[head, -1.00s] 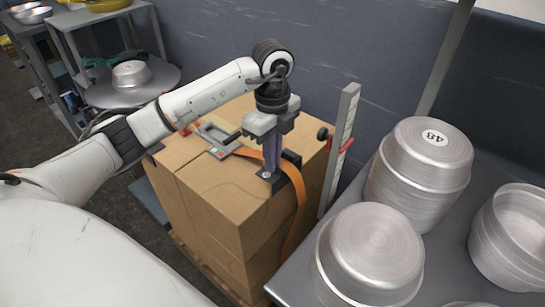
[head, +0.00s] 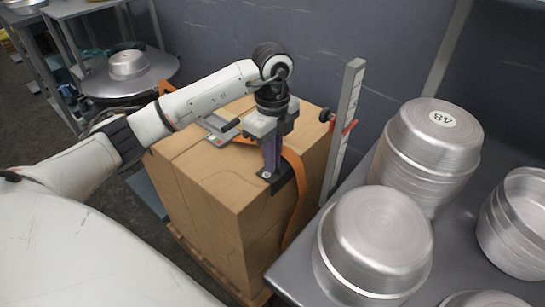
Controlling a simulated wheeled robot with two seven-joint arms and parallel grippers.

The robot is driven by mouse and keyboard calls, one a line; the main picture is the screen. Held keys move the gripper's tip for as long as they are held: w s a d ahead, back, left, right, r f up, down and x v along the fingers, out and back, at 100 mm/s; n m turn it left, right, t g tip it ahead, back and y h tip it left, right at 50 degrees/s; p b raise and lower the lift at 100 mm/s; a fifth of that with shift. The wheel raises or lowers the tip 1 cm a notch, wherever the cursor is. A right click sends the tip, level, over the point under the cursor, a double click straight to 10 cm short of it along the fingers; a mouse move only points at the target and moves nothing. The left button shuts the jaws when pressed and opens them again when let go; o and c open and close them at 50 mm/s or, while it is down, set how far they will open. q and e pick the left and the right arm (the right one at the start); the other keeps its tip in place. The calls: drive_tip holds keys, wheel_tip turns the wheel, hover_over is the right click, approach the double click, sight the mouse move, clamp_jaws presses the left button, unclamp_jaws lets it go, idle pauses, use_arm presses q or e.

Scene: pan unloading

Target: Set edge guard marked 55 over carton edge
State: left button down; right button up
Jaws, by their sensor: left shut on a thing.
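The carton stack (head: 205,190) stands in the middle of the head view, its top edge facing right. The dark edge guard (head: 283,180) is at that top right edge, with a small pale round mark on its top; I cannot read a number. My left gripper (head: 271,168) points down and is shut on the guard, its purplish fingers upright. The guard appears to be at or very near the edge; the exact contact is not clear. An orange strap (head: 299,205) runs over the carton top and down its right side, beside the guard. My right gripper is not in view.
A grey upright post (head: 345,130) with a red clamp stands just right of the carton. A metal table (head: 292,272) with several stacked pans (head: 375,240) fills the right. A strap tool (head: 215,127) lies on the carton top. A dark wall is behind.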

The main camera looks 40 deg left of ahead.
use_arm(q)
drive_tip(key=c, duration=1.8)
unclamp_jaws()
drive_tip(key=shift+c, duration=0.2)
wheel_tip(320, 180, up, 10)
drive_tip(key=p, duration=0.1)
drive_tip(key=shift+r, duration=0.15)
